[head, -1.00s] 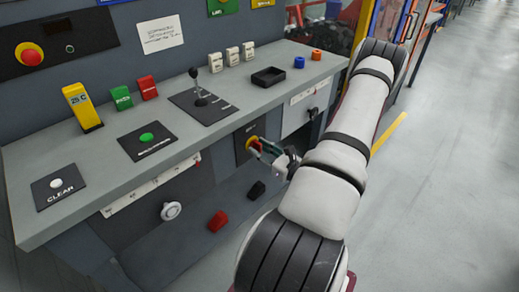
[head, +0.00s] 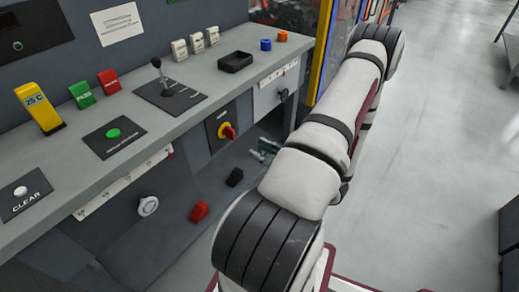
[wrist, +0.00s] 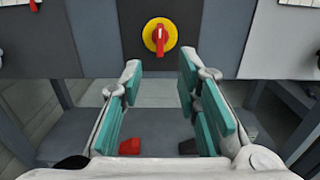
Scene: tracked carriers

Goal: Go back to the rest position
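My gripper (wrist: 160,105) is open and empty in the wrist view, its two teal-padded fingers spread apart. In the head view only its fingertips (head: 264,151) show, right of the bench front; my arm hides the rest. A red rotary knob on a yellow disc (head: 227,131) sits on the bench's front panel, left of the fingertips. It also shows in the wrist view (wrist: 160,36), beyond the fingers and apart from them, its red handle upright.
The grey bench (head: 160,125) carries a lever (head: 160,75), a green button (head: 113,133), colored blocks and a black tray (head: 235,61). A red block (head: 199,212) and a black block (head: 235,177) lie below. Open floor (head: 440,120) stretches to the right.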

